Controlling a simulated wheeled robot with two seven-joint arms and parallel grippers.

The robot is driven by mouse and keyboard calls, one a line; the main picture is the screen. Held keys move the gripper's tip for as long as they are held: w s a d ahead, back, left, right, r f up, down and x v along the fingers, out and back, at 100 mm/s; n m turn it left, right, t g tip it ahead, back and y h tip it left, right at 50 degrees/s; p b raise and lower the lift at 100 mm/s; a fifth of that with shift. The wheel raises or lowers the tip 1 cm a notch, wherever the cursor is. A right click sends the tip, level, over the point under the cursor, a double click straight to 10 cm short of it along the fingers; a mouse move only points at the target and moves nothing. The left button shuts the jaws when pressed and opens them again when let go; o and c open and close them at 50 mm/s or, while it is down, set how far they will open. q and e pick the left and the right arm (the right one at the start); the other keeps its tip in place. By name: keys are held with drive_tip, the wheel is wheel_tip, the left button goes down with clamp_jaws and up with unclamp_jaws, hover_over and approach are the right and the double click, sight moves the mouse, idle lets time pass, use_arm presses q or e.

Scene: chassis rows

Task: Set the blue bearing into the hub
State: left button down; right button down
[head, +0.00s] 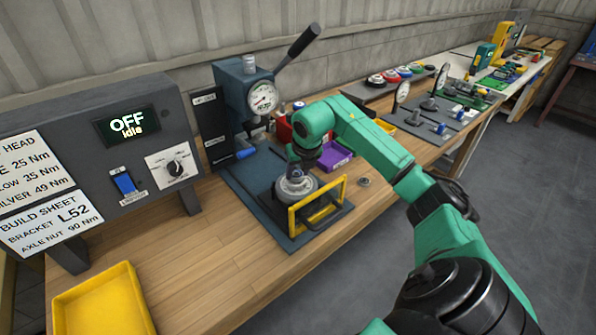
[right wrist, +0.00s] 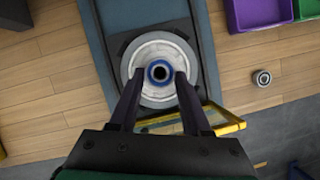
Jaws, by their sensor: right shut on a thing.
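The hub (right wrist: 139,51) is a pale grey disc on the dark plate of the press base, and it shows under my right gripper in the head view (head: 297,191). The blue bearing (right wrist: 159,65), a blue ring with a dark bore, is over the middle of the hub in the right wrist view. My right gripper (right wrist: 159,75) points down with its fingertips on both sides of the bearing and is shut on it. In the head view my right gripper (head: 301,163) hides the bearing. I cannot tell how deep the bearing sits. My left gripper is not in view.
A yellow guard frame (head: 318,206) stands just in front of the hub. The press with its dial gauge (head: 263,97) rises behind. A small metal ring (head: 364,181) lies right of the base. A purple bin (head: 338,157) is behind.

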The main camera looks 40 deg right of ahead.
drive_tip(key=shift+f+b, duration=0.3)
drive_tip(key=shift+f, duration=0.1)
drive_tip(key=shift+c, duration=1.4)
unclamp_jaws()
drive_tip(key=v, duration=1.4)
drive_tip(key=shift+r+b, duration=0.35)
drive_tip(key=shift+r, duration=0.05)
